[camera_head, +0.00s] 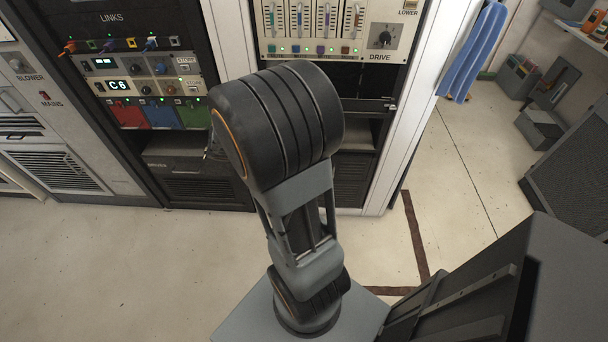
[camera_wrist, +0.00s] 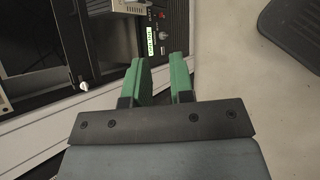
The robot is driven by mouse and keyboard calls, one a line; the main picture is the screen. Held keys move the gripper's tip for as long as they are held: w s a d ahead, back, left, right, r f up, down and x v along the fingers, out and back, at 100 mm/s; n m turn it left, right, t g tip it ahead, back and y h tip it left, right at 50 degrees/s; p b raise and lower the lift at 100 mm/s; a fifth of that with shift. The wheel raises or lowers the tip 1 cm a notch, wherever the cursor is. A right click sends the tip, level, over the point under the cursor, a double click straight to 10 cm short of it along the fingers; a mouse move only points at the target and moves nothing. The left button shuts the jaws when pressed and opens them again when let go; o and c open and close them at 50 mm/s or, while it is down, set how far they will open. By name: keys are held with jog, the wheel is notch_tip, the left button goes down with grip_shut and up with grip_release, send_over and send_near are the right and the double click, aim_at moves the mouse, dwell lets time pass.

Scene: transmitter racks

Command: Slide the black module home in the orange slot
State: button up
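My gripper (camera_wrist: 163,75) shows in the wrist view with two green fingers held apart and nothing seen between them. It points toward the rack front, beside its pale edge. In the head view the gripper is hidden behind my arm. I cannot make out for sure a black module or an orange slot. In the left rack a red module (camera_head: 128,114), a blue module (camera_head: 163,115) and a green module (camera_head: 194,114) sit side by side under small lights. A dark panel with a white knob (camera_wrist: 83,86) shows in the wrist view.
A control panel with sliders (camera_head: 332,30) stands at the top middle. A blue cloth (camera_head: 473,50) hangs at the right rack's side. A dark cabinet (camera_head: 575,150) stands at the far right. Pale floor is clear at the lower left and between rack and cabinet.

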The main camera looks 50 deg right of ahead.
jog(key=w+d+f+n+t+h+b, duration=0.15)
jog(key=d+f+n+h+b, duration=0.35)
jog(key=d+f+n, duration=0.9)
jog(key=shift+d+f+m+b, duration=0.25)
jog(key=shift+d+f+m, duration=0.2)
jog(key=shift+d+f, duration=1.5)
jog(key=shift+d+f+m+b, duration=0.4)
jog(key=shift+d+f, duration=1)
jog(key=shift+d, duration=1.1)
jog(key=shift+d+f+m+b, duration=0.15)
jog(key=shift+d+f+m, duration=0.4)
jog(key=shift+d+f, duration=1.4)
jog(key=shift+d+r, duration=0.25)
jog(key=shift+c, duration=0.2)
grip_shut()
jog(key=shift+r, duration=0.4)
